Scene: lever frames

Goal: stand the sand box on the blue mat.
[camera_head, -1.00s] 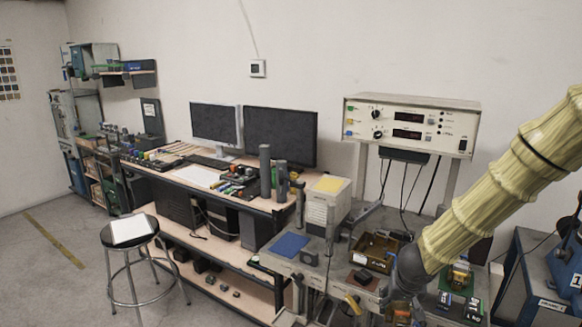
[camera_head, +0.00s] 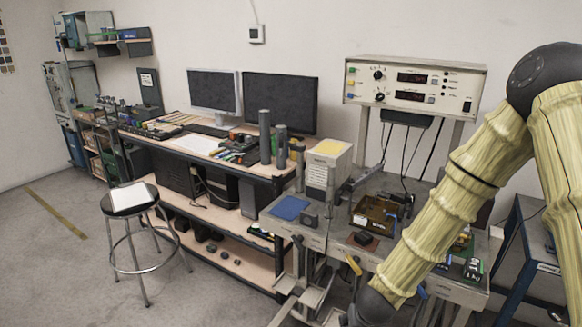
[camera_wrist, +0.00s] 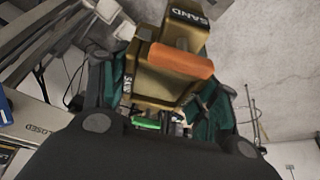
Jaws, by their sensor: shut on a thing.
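The sand box (camera_wrist: 160,82) is tan with dark "SAND" labels and fills the upper middle of the wrist view. An orange bar-like part (camera_wrist: 181,62) lies across its near side. My gripper (camera_wrist: 165,97) has its dark green fingers on both sides of the box and is shut on it. The box looks tilted in the wrist view. In the head view my gripper and the box are hidden or below the picture. The blue mat (camera_head: 290,207) lies flat on the grey bench's left part, with nothing on it.
A small dark block (camera_head: 309,217) stands beside the mat's right edge. A white box with a yellow top (camera_head: 327,165) is behind it. An amber tray (camera_head: 375,216) and a dark red pad (camera_head: 362,240) lie to the right. A stool (camera_head: 131,199) stands at left.

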